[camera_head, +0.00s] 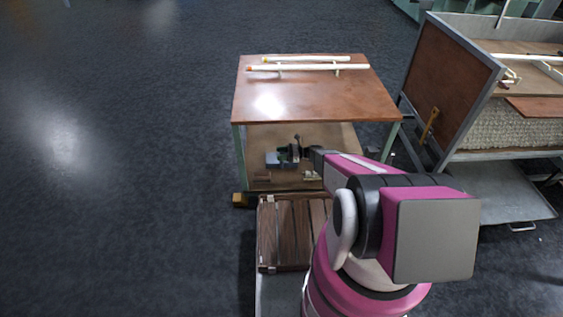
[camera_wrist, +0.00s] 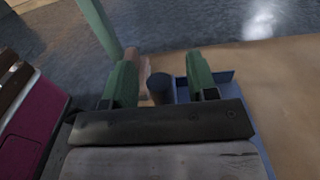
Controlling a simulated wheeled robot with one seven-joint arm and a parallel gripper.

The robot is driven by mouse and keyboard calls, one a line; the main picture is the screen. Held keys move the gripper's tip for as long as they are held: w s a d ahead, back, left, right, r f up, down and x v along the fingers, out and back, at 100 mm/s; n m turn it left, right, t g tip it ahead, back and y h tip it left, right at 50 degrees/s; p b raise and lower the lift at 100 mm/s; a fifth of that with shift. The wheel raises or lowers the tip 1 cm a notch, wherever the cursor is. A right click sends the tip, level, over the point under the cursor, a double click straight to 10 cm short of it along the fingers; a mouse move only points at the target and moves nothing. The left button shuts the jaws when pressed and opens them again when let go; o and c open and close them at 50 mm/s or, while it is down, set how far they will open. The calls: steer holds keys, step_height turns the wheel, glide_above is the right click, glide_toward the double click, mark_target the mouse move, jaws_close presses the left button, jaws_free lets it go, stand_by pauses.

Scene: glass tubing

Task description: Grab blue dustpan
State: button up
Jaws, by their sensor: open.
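The blue dustpan (camera_head: 271,160) lies on the lower shelf of the brown table. In the wrist view its blue pan (camera_wrist: 222,78) shows beside and behind the right finger. A dark upright cylinder (camera_wrist: 160,88), which looks like the dustpan's handle, stands between my two green fingers, with visible gaps on both sides. My gripper (camera_head: 292,152) reaches in under the tabletop at the dustpan; in the wrist view my gripper (camera_wrist: 163,70) is open, its fingers on either side of the cylinder. The base of the cylinder is hidden by the gripper body.
The brown tabletop (camera_head: 300,103) overhangs the shelf and carries white tubes (camera_head: 308,68). A green table leg (camera_wrist: 101,28) stands near the left finger. Wooden slats (camera_head: 290,235) lie in front of the table. A metal-framed cart (camera_head: 452,80) stands at the right. The floor at left is clear.

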steer(key=shift+a, duration=0.65)
jaws_close()
steer(key=shift+r, duration=0.1)
